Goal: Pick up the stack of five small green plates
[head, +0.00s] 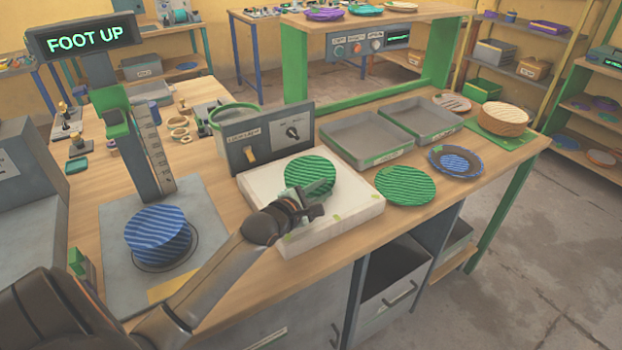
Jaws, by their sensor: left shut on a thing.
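The small green striped plates (310,173) show in the head view as one round face above the white slab (345,225). I cannot count how many lie in the stack. My left gripper (308,203) is at the near edge of these plates and shut on them. Its fingers partly hide that edge. I cannot tell whether the plates touch the slab. Another, larger-looking green striped plate (405,187) lies on the bench to the right. My right gripper is not in view.
A grey control box (268,135) stands just behind the slab. Two grey trays (367,138) lie to its right. A blue plate stack (160,230) sits on the press at left. A dark plate with blue (455,162) and a tan round stack (502,119) are at far right.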

